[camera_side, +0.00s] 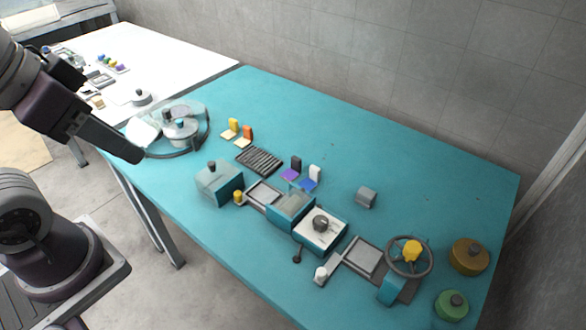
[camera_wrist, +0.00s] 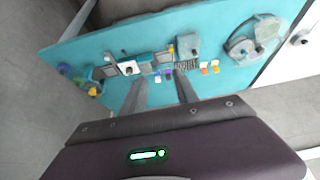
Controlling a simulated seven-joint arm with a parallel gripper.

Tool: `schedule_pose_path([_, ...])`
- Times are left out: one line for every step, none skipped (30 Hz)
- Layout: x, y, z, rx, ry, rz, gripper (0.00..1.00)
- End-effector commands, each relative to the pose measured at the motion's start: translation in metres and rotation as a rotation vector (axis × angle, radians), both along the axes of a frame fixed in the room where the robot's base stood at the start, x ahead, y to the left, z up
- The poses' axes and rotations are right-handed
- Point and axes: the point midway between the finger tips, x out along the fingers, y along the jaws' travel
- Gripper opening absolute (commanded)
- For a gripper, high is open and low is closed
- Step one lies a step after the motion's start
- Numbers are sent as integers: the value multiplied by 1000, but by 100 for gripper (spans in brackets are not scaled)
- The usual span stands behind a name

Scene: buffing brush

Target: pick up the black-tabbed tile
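The black-tabbed tile (camera_side: 296,163) lies on the teal table with its dark tab upright and a purple base. In the wrist view its purple base (camera_wrist: 167,75) is small, beyond my fingers; the tab is too small to make out. A white-tabbed tile with a blue base (camera_side: 313,173) lies close to its right. My gripper (camera_side: 132,154) is high at the left in the side view, well away from the tile. In the wrist view my gripper's (camera_wrist: 160,85) two fingers are spread apart with nothing between them.
A dark ribbed rack (camera_side: 259,161) lies left of the tile, with yellow-tabbed (camera_side: 232,126) and orange-tabbed (camera_side: 247,132) tiles beyond. A teal block with a grey top (camera_side: 290,208) stands in front of it. A handwheel (camera_side: 409,257) is at the right. The back of the table is mostly clear.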

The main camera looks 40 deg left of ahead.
Motion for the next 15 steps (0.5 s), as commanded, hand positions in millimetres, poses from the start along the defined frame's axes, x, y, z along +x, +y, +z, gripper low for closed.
schedule_pose_path([0,0,0,0,0,0,36])
schedule_pose_path([0,0,0,0,0,0,36])
schedule_pose_path([0,0,0,0,0,0,38])
schedule_pose_path([0,0,0,0,0,0,39])
schedule_pose_path([0,0,0,0,0,0,39])
schedule_pose_path([0,0,0,0,0,0,39])
schedule_pose_path([0,0,0,0,0,0,39])
schedule_pose_path([0,0,0,0,0,0,39])
schedule_pose_path([0,0,0,0,0,0,39])
schedule_pose_path([0,0,0,0,0,1,39])
schedule_pose_path([1,0,1,-5,2,4,39])
schedule_pose_path([5,-1,3,-24,11,17,39])
schedule_pose_path([11,-2,6,-48,25,34,39])
schedule_pose_path([19,-4,10,-85,44,63,39])
schedule_pose_path([34,-6,16,-144,79,117,39])
